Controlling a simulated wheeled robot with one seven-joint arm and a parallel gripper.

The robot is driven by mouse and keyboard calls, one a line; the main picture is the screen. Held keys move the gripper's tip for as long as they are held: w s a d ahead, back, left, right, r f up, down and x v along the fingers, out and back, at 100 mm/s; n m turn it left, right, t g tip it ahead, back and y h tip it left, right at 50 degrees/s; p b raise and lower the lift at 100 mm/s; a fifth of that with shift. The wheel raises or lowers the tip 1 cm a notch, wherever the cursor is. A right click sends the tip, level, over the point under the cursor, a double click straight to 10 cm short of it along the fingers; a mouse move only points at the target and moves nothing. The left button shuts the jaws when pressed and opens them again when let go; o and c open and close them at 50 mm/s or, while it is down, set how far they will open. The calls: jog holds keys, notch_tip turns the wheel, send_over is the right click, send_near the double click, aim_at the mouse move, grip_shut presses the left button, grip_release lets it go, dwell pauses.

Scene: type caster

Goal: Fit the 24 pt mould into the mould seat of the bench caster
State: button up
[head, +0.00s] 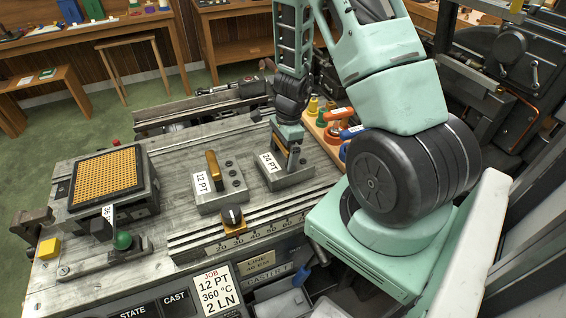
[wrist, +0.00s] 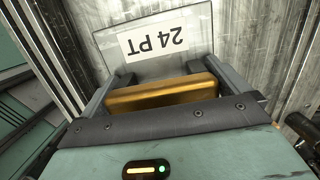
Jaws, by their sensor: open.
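The 24 PT mould (head: 292,182) is a grey metal block with a white label and a brass handle, standing on the bench caster (head: 160,180). My gripper (head: 291,150) is directly above it, pointing down. In the wrist view, the brass handle (wrist: 160,95) lies between my two open fingers, with a finger on each side. Whether either finger touches it I cannot tell. The 24 PT label (wrist: 155,40) reads upside down there. The 12 PT mould (head: 221,190), with its own brass handle, stands just left of it. I cannot single out the mould seat.
A job card (head: 216,290) reads 12 PT, 360 °C, 2 LN. Coloured-handled tools (head: 340,122) stand right of my gripper.

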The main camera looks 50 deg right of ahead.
jog(key=c, duration=1.7)
notch_tip(320, 180, up, 9)
jog(key=shift+w+r+p, duration=0.1)
jog(key=shift+r+p, duration=0.1)
jog(key=shift+p, duration=0.4)
jog(key=shift+r, duration=0.4)
